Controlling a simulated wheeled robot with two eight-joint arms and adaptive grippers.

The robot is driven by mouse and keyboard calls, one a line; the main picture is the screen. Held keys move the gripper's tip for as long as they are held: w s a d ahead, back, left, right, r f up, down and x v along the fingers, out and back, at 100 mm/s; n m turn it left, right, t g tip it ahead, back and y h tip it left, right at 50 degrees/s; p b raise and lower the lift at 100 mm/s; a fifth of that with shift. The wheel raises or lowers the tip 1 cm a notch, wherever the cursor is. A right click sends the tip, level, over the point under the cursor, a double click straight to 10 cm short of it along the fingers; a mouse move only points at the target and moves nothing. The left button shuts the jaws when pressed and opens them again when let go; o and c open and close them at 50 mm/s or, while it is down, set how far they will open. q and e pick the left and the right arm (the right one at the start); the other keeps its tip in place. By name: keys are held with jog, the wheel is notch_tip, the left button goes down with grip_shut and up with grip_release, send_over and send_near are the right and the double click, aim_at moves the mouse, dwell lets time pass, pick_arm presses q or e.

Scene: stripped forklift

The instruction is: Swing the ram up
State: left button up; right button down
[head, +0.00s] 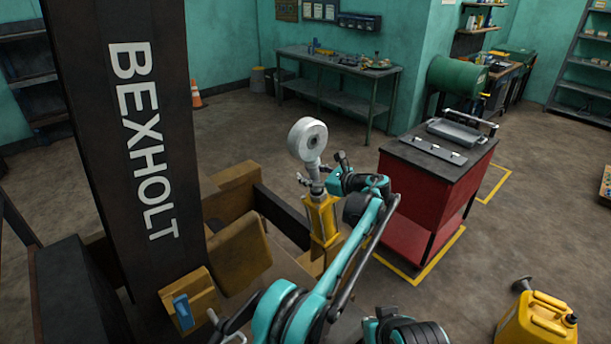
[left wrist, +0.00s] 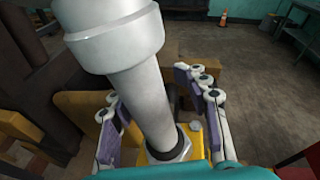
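The ram has a yellow body (head: 322,220) and a grey rod with a large round end (head: 307,138). It stands nearly upright, leaning slightly left, among the forklift's brown and black parts. My left gripper (head: 318,172) is at the rod, just above the yellow body. In the left wrist view, the pale rod (left wrist: 140,95) rises between the spread fingers of that gripper (left wrist: 155,105), one on each side. A gap shows on the right of the rod; contact on the left is unclear. The ram's foot is hidden in the head view. My right gripper is not in view.
The dark mast (head: 125,130) marked BEXHOLT stands at left. A red cabinet (head: 430,200) with a dark top is close right of my arm. A yellow can (head: 537,318) is at lower right. A workbench (head: 340,65) stands behind, with open floor before it.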

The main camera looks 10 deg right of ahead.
pick_arm(q)
jog(key=shift+f, duration=0.1)
jog(key=shift+s+d, duration=0.1)
jog(key=shift+s, duration=0.1)
jog(key=v, duration=1.1)
jog(key=shift+s+d, duration=0.15)
jog(key=shift+d, duration=0.15)
jog(key=shift+d, duration=0.1)
